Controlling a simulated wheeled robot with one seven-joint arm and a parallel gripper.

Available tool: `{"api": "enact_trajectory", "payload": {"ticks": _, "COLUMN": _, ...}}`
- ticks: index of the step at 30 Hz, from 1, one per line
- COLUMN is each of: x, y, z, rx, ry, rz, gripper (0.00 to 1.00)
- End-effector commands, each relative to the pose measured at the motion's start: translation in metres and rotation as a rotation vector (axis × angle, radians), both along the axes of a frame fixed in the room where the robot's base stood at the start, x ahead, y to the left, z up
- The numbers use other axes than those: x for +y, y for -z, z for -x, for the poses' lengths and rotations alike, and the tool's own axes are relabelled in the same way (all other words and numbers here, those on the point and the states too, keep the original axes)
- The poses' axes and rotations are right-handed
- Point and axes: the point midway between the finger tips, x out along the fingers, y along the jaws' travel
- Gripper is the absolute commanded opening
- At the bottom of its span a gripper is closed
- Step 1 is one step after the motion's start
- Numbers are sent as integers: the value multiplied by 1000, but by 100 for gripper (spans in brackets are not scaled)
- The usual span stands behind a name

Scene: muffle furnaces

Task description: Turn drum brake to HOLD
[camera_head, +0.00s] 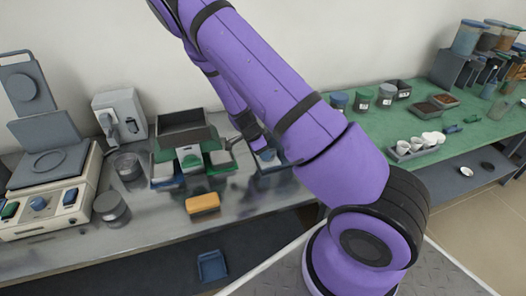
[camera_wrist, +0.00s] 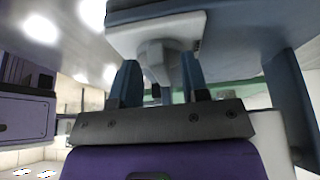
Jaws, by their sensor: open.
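My gripper (camera_wrist: 158,72) is open, with one blue-grey finger on each side of a grey knob (camera_wrist: 156,50) in the wrist view. The knob sits on a white plate (camera_wrist: 188,27) fixed to a blue-grey body (camera_wrist: 240,45). I cannot tell whether the fingers touch the knob. In the head view my gripper (camera_head: 262,148) is low over the steel counter, at a small blue device (camera_head: 269,160) that my arm partly hides. No HOLD mark or brake label can be read, and the knob's setting cannot be told.
A grey hopper-topped unit (camera_head: 186,130) stands just left of my gripper. A yellow block (camera_head: 203,203) lies in front. The green bench (camera_head: 365,140) with cups and bins is at right.

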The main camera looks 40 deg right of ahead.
Motion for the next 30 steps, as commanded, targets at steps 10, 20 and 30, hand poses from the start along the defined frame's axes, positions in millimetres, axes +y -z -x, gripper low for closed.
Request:
{"api": "enact_trajectory", "payload": {"ticks": 10, "x": 0, "y": 0, "z": 0, "rx": 0, "ry": 0, "rz": 0, "gripper": 16}}
{"api": "enact_trajectory", "payload": {"ticks": 20, "x": 0, "y": 0, "z": 0, "rx": 0, "ry": 8, "rz": 0, "gripper": 0}}
{"api": "enact_trajectory", "payload": {"ticks": 30, "x": -1, "y": 1, "z": -3, "rx": 0, "ry": 155, "rz": -1, "gripper": 0}}
